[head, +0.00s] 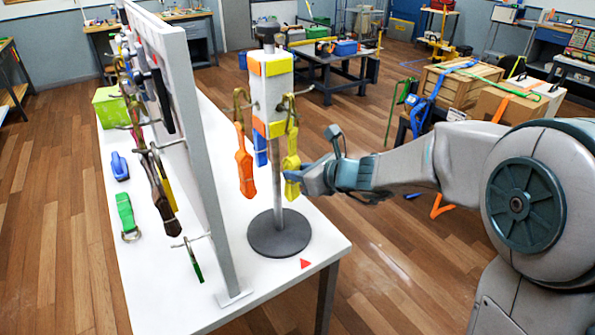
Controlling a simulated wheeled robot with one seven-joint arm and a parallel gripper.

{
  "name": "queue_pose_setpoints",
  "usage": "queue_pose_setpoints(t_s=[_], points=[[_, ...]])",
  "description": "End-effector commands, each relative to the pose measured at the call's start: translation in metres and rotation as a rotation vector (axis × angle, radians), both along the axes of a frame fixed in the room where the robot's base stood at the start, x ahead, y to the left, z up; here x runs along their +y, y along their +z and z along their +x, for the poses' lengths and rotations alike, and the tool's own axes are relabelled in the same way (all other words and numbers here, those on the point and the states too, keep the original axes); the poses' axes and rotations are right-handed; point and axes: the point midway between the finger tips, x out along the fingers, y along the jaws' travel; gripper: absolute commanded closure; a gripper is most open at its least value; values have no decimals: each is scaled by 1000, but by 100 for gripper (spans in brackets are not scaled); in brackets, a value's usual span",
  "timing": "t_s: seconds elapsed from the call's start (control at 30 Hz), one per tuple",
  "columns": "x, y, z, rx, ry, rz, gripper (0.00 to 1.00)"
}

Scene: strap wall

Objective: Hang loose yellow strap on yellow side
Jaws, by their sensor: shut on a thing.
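A stand with a white block (266,95) on a round dark base (279,233) is on the white table. Orange and yellow patches mark the block's faces, with a yellow patch (277,129) low on the right face. The yellow strap (291,155) is upright at that right side, its brass hook (291,103) up by the block. I cannot tell whether the hook sits on a peg. My gripper (296,175) is shut on the lower part of the yellow strap, coming from the right.
A white upright panel (190,130) with several hooks and dark straps stands close left of the stand. A green strap (125,211), a blue item (120,166) and a green box (110,107) are on the table. Wooden crates (460,85) stand behind my arm.

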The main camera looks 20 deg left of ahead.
Motion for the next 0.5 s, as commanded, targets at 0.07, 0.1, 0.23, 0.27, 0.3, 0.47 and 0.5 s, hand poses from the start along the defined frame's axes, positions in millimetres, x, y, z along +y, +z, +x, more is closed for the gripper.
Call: queue_pose_setpoints(t_s=[0.07,0.1,0.23,0.27,0.3,0.47,0.5], points=[[0,0,0,0,0,1,66],[0,0,0,0,0,1,55],[0,0,0,0,0,1,52],[0,0,0,0,0,1,52],[0,0,0,0,0,0,52],[-2,1,-1,-2,-1,0,52],[-5,3,-2,-2,-1,1,52]])
